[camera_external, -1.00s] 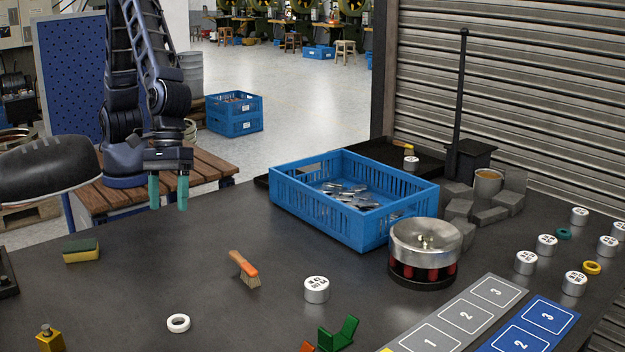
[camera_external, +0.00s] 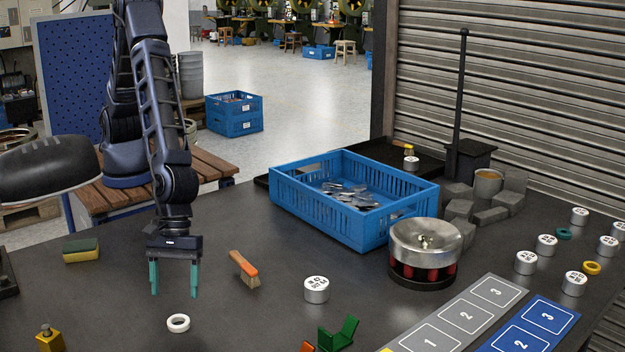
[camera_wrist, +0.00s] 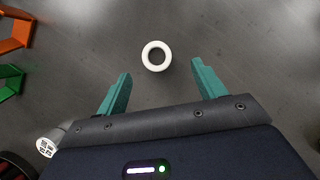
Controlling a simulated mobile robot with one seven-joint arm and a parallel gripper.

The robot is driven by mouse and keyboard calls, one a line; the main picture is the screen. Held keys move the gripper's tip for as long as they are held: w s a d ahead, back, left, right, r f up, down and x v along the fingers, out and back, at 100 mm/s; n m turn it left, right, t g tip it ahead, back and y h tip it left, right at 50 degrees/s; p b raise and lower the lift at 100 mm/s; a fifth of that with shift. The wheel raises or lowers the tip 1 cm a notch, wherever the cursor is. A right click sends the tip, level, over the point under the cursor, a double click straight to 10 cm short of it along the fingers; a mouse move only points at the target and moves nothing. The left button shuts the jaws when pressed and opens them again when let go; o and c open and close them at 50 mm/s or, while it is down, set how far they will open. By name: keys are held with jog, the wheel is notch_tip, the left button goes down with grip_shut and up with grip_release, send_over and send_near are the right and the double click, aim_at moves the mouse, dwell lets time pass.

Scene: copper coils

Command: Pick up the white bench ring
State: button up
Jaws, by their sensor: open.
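The white bench ring (camera_external: 178,323) lies flat on the dark table in the front left part of the external view. In the wrist view the ring (camera_wrist: 156,56) shows ahead of the fingertips, between their lines, with its hole facing up. My gripper (camera_external: 174,292) points down above the table, its two teal fingers apart and empty. In the external view the fingertips are above and behind the ring, not touching it. The wrist view shows the open fingers (camera_wrist: 162,75) with bare table between them.
An orange-handled brush (camera_external: 244,269) lies right of my gripper. A sponge (camera_external: 81,250) is at left, a yellow block (camera_external: 49,338) at front left. A white labelled cylinder (camera_external: 316,290) and a green holder (camera_external: 338,334) stand to the right. A blue crate (camera_external: 352,235) is behind. Table around the ring is clear.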

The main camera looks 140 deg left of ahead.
aim_at(181, 323)
jog(key=shift+a+x, duration=0.15)
jog(key=shift+x, duration=1.4)
jog(key=shift+a+x, duration=0.2)
jog(key=shift+x, duration=1.3)
jog(key=shift+c, duration=0.4)
jog(key=c, duration=1)
